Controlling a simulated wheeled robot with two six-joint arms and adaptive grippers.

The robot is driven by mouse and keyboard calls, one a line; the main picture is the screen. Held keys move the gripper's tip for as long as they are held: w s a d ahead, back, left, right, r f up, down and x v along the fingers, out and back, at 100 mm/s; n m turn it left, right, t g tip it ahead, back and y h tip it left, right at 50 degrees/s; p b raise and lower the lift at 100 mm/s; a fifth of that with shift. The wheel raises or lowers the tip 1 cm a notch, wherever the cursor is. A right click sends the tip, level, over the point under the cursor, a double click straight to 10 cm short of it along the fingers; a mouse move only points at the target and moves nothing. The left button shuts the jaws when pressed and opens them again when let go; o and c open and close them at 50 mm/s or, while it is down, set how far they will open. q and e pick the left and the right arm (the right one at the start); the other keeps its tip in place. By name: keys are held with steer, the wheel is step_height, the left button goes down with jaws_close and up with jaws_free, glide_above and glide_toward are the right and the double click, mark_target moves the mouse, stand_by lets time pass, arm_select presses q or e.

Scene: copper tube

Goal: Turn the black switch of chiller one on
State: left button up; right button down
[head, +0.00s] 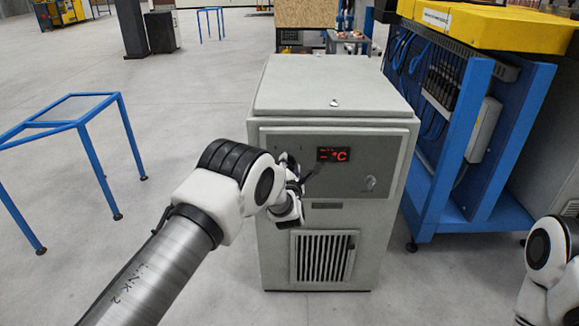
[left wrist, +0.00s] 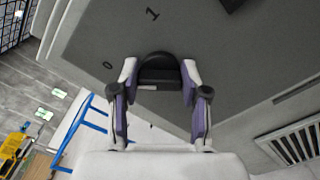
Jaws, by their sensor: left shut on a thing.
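The grey chiller (head: 335,92) stands in the middle of the head view, with a red lit display (head: 338,155) showing °C on its front panel. My left gripper (head: 297,187) is at the left part of that panel and hides the switch there. In the left wrist view, the black switch (left wrist: 158,66) sits between the two fingers of my left gripper (left wrist: 159,76), which is shut on it. The marks "0" (left wrist: 107,65) and "1" (left wrist: 152,14) are printed on the panel around the switch. My right gripper is not visible.
A blue frame with cables and a yellow top (head: 492,28) stands close at the chiller's right. A blue-framed table (head: 75,108) is at the left. A vent grille (head: 322,257) is low on the chiller. Grey floor (head: 190,100) is clear between the table and the chiller.

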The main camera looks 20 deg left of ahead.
arm_select(q)
steer(key=m+b, duration=0.1)
steer(key=m, duration=0.3)
steer(key=shift+d+f, duration=0.1)
steer(key=shift+f, duration=0.1)
steer(key=m+b, duration=0.1)
steer(key=m, duration=0.8)
steer(key=shift+f+b, duration=0.15)
steer(key=shift+b, duration=0.15)
steer(key=shift+f+m, duration=0.15)
steer(key=shift+m, duration=2.05)
steer(key=o, duration=1.1)
steer(key=shift+o, duration=0.2)
steer(key=v, duration=1.2)
